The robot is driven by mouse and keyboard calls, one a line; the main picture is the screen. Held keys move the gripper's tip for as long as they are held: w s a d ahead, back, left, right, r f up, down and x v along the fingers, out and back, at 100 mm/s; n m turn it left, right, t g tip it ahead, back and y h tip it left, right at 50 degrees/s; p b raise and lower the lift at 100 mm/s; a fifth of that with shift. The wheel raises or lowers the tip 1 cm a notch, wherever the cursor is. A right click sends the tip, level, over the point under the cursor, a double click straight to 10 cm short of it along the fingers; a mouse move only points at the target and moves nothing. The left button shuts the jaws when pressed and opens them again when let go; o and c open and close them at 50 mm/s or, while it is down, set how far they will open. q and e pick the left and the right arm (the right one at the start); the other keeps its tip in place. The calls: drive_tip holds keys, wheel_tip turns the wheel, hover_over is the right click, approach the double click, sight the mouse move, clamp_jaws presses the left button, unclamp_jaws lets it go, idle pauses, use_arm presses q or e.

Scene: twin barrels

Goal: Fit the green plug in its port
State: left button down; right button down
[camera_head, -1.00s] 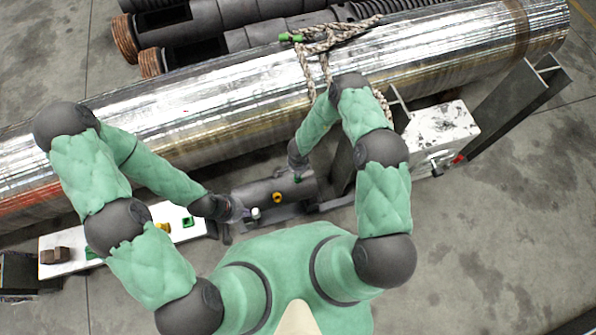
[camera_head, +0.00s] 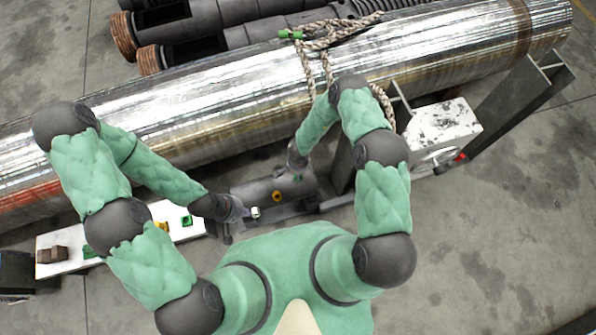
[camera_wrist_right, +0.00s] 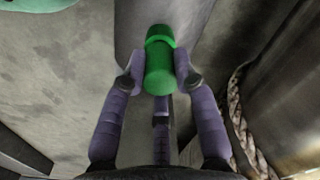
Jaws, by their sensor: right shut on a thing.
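The green plug (camera_wrist_right: 159,62) is a bright green cylinder with a wider collar, large in the right wrist view. My right gripper (camera_wrist_right: 158,80) is shut on it, with a purple finger on each side. The plug's far end meets or overlaps a grey surface; I cannot tell whether it sits in a port. In the head view my right gripper (camera_head: 296,168) is over the dark grey barrel (camera_head: 262,187), with only a speck of green showing. My left gripper (camera_head: 238,209) is at the barrel's left end, beside a small white piece (camera_head: 255,212); its fingers are unclear.
An orange ring (camera_head: 277,196) is on the barrel. A white board (camera_head: 62,255) with a green square fitting (camera_head: 187,221) lies to the left. A large shiny pipe (camera_head: 210,105) with a rope (camera_head: 330,38) lies behind. A white block (camera_head: 440,125) stands at right.

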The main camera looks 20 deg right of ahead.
drive_tip(key=shift+f+b, duration=0.35)
drive_tip(key=shift+f, duration=0.15)
drive_tip(key=c, duration=0.9)
unclamp_jaws()
drive_tip(key=r, duration=1.2)
drive_tip(key=shift+s, duration=0.2)
drive_tip(key=s+a+r+n+y, duration=0.1)
drive_tip(key=s+r+n, duration=0.1)
drive_tip(key=s, duration=0.3)
drive_tip(key=s+a+r+n+y+p, duration=0.1)
drive_tip(key=s+r+n, duration=0.1)
drive_tip(key=s, duration=0.3)
drive_tip(key=s+a+r+n+y, duration=0.1)
drive_tip(key=s+r+n+y, duration=0.1)
drive_tip(key=s, duration=0.4)
drive_tip(key=shift+r, duration=0.6)
